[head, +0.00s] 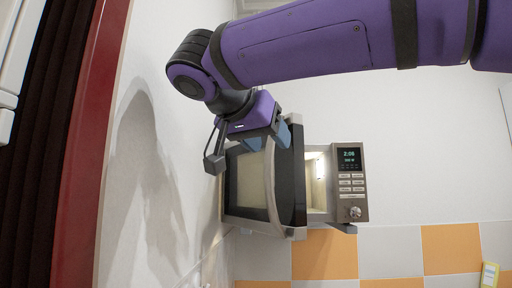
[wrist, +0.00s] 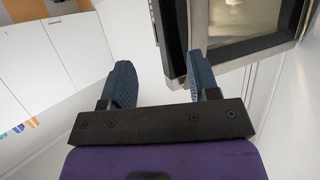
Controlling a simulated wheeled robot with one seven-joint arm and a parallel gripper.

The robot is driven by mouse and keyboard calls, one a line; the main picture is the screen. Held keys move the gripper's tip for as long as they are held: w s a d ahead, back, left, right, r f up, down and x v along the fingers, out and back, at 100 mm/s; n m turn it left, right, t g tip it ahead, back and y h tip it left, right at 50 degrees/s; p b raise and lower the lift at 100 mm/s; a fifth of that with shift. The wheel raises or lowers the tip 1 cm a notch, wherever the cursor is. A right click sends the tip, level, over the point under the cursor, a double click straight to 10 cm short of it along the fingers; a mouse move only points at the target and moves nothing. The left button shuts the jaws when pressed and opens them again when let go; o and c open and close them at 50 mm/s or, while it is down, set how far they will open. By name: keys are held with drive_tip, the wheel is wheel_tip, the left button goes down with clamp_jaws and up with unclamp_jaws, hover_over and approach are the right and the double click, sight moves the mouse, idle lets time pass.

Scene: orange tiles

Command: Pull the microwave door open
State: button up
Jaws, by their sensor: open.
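The microwave (head: 352,190) is silver, with a lit clock, buttons and a knob on its control panel. Its door (head: 298,180) stands partly open, and the lit cavity (head: 317,180) shows between door and panel. My gripper (head: 272,138) is at the door's upper part in the head view, with its blue fingers overlapping the door there.
White cabinet fronts (wrist: 55,55) are at the left in the wrist view. A white wall (head: 430,150) and orange and grey tiles (head: 450,247) lie right of and below the microwave in the head view. A dark red edge (head: 95,150) runs along the left.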

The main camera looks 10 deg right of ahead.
drive_tip(key=s+d, duration=0.1)
drive_tip(key=s, duration=0.5)
drive_tip(key=shift+s+r, duration=0.35)
drive_tip(key=shift+d, duration=0.1)
